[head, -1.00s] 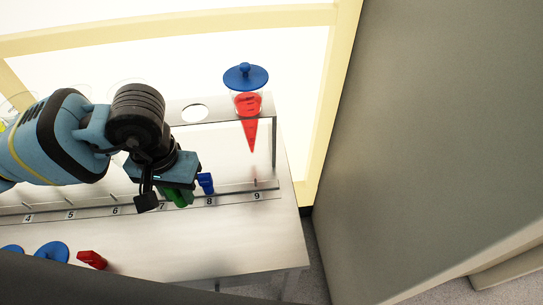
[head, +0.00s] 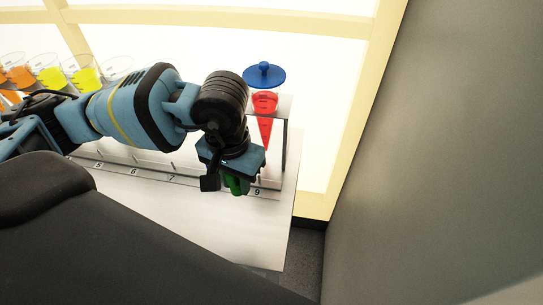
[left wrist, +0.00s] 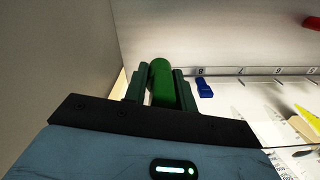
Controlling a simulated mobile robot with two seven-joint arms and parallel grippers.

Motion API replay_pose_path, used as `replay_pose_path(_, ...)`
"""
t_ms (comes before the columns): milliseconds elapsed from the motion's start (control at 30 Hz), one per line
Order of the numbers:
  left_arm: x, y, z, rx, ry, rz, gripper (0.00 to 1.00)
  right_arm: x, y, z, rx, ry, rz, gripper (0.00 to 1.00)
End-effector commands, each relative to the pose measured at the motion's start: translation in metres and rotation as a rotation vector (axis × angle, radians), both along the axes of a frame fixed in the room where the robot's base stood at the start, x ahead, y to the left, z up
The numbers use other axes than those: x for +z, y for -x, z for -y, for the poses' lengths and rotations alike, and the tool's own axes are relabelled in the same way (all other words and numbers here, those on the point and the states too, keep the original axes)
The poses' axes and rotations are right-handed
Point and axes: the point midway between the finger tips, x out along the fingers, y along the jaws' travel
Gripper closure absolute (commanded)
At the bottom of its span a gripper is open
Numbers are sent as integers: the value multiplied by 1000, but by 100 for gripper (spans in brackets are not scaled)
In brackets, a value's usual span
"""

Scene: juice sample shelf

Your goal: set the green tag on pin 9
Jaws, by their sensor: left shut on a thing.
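My left gripper (head: 234,184) is shut on the green tag (head: 236,185), close to the rail's label 9 (head: 257,191). In the left wrist view the green tag (left wrist: 161,84) sits upright between the two fingers (left wrist: 160,88). Pin 9 itself is hidden behind the gripper and tag, so I cannot tell whether the tag touches it. A blue tag (left wrist: 204,88) hangs at label 8 (left wrist: 201,71) in the left wrist view, just right of the gripper. My right gripper is not in view.
Orange and yellow sample cups (head: 86,76) stand at the left. A grey wall (head: 440,150) rises at the right. A red tag (left wrist: 313,23) lies at the upper right.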

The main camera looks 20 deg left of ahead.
Motion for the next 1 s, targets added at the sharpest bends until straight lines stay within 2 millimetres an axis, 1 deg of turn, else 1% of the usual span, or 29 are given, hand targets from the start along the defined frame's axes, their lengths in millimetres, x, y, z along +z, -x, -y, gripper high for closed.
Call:
replay_pose_path(167,0,0,0,0,0,0,96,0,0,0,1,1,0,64)
replay_pose_path(200,0,0,0,0,0,0,96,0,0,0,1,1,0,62)
replay_pose_path(233,0,0,0,1,0,0,96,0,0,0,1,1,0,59)
replay_pose_path(367,-1,-6,0,23,0,0,96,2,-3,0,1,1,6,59)
replay_pose_path(467,-3,-20,2,76,1,-1,96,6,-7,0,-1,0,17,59)
replay_pose_path(667,-17,-66,0,268,1,0,96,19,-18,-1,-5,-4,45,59)
replay_pose_path(800,-33,-96,-7,418,1,1,96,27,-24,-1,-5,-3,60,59)
replay_pose_path(900,-47,-114,-14,524,1,1,96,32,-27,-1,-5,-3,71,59)
replay_pose_path(1000,-61,-127,-22,618,0,0,96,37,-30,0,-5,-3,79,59)
